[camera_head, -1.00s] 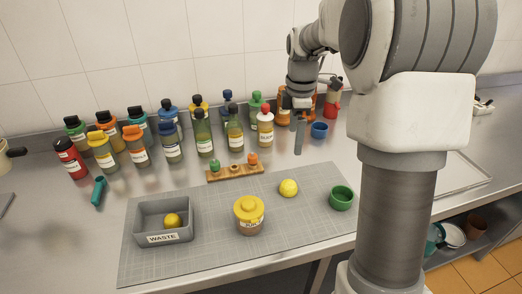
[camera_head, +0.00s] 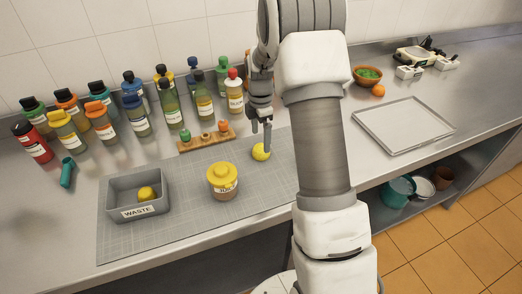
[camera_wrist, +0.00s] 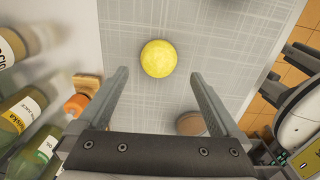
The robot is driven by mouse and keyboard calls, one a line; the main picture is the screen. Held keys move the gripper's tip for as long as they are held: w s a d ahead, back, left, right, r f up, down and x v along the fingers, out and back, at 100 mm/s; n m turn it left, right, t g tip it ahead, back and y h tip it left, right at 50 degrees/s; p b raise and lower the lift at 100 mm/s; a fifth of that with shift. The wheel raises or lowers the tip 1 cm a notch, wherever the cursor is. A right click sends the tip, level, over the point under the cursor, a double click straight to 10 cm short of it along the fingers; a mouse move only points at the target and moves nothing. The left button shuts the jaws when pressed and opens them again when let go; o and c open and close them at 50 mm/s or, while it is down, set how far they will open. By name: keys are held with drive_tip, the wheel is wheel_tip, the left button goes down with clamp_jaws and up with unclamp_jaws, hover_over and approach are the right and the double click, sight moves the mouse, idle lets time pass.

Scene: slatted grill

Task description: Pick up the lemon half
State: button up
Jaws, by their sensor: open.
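The yellow lemon half (camera_head: 261,152) lies on the grey cutting mat (camera_head: 180,232), right of the yellow-lidded jar. In the wrist view the lemon half (camera_wrist: 158,58) shows as a round yellow shape just beyond and between the fingertips, touching neither. My gripper (camera_head: 267,138) hangs close to the lemon half in the head view, pointing down. In the wrist view my gripper (camera_wrist: 158,80) has its two fingers wide apart with nothing between them. A second yellow piece (camera_head: 146,193) lies in the grey waste bin (camera_head: 118,186).
A wooden holder (camera_head: 204,141) with small coloured items lies behind. Several bottles (camera_head: 100,120) line the wall. A tray (camera_head: 403,124) lies right of my arm. The mat's front is clear.

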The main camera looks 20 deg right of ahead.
sight(261, 147)
drive_tip(key=shift+w+d+f, duration=0.1)
drive_tip(key=shift+d+f, duration=0.05)
drive_tip(key=shift+f, duration=2.7)
drive_tip(key=c, duration=1.3)
drive_tip(key=shift+r, duration=0.15)
drive_tip(key=shift+r, duration=0.55)
wheel_tip(261, 147, up, 3)
drive_tip(key=shift+r, duration=0.1)
drive_tip(key=s+d+r, duration=0.2)
drive_tip(key=s, duration=0.1)
drive_tip(key=s+d+r, duration=0.2)
drive_tip(key=s+d, duration=0.1)
drive_tip(key=s+d+r, duration=0.2)
drive_tip(key=shift+s+d+r+b, duration=0.25)
drive_tip(key=shift+s+d+b, duration=0.1)
drive_tip(key=shift+s, duration=0.05)
